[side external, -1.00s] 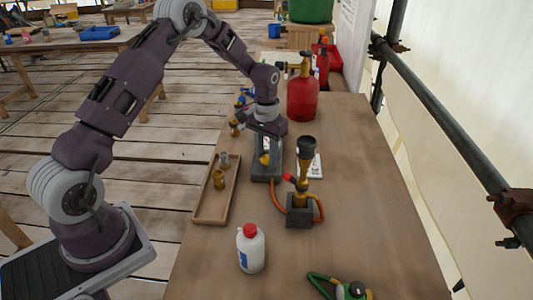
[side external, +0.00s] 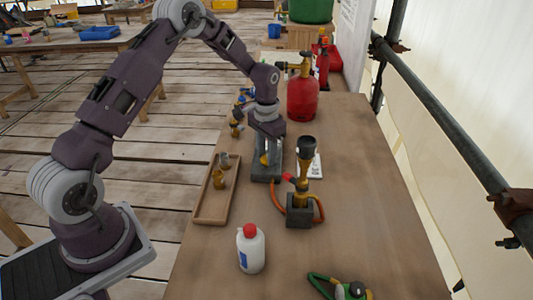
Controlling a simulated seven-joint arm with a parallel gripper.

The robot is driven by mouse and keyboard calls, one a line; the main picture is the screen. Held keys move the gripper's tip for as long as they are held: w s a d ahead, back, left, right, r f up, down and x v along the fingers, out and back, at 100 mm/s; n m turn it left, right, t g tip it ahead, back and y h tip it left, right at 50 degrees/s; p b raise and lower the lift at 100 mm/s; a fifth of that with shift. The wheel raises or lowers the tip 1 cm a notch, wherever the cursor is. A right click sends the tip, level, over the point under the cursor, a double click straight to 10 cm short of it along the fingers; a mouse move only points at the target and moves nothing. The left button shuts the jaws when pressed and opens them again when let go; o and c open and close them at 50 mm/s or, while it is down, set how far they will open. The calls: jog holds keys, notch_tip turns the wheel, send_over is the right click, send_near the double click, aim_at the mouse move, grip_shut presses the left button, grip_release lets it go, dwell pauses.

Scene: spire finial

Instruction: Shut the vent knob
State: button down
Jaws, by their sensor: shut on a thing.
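A dark grey block-like unit (side external: 267,174) stands on the table between the wooden tray and the brass torch. A small yellow part (side external: 264,158) shows on it under my gripper. My gripper (side external: 267,151) points down at the top of this unit, its fingers shut at what I take to be the vent knob. The knob is mostly hidden by the fingers, so its angle cannot be read.
A brass torch (side external: 304,170) with a dark cup, red knob and orange hose stands close on the right. A wooden tray (side external: 200,213) with brass fittings lies left. A white bottle (side external: 251,251) stands in front; a red gas cylinder (side external: 303,97) stands behind.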

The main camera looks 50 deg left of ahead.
jog(key=c, duration=1)
grip_release()
jog(key=shift+c, duration=0.2)
notch_tip(320, 180, up, 7)
jog(key=shift+r, duration=0.2)
jog(key=s+d+r+t, duration=0.1)
jog(key=s+d+r, duration=0.3)
jog(key=s+r, duration=0.3)
jog(key=s+d+r+t, duration=0.25)
jog(key=s+r, duration=0.25)
jog(key=r, duration=0.5)
jog(key=s+d+t, duration=0.1)
jog(key=s+d, duration=0.1)
jog(key=s, duration=0.7)
jog(key=s+d+r+t, duration=0.1)
jog(key=s+d, duration=0.2)
jog(key=s, duration=0.7)
jog(key=shift+s+d, duration=0.15)
jog(key=shift+d, duration=0.15)
